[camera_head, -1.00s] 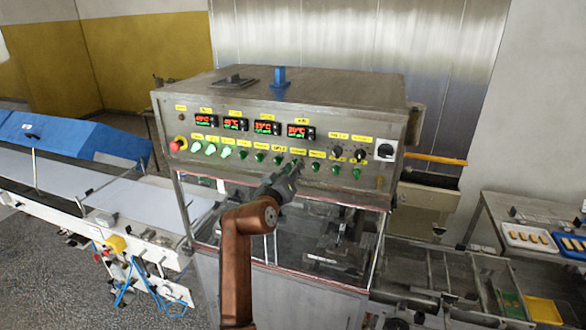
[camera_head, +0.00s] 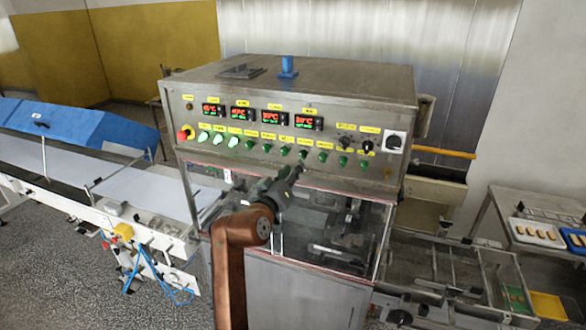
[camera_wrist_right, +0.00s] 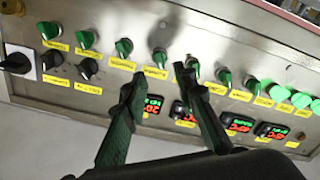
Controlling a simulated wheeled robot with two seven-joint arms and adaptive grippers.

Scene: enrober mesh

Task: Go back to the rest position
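My right gripper (camera_head: 294,172) is in front of the lower edge of the enrober's steel control panel (camera_head: 180,127), below the row of green knobs. In the right wrist view, its two dark fingers (camera_wrist_right: 156,76) are apart with nothing between them, so it is open and empty. The panel (camera_wrist_right: 215,45) fills much of that view. The fingertips overlap the knob row in the picture; I cannot tell the exact gap, but no grip on a knob shows. My left gripper is not in view.
A red emergency button (camera_head: 185,133) and lit green buttons (camera_head: 219,139) are at the panel's left. A white belt (camera_head: 140,190) runs off left beside a blue cover (camera_head: 70,130). A table with trays (camera_head: 536,233) stands at the right. Clear panels enclose the space below.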

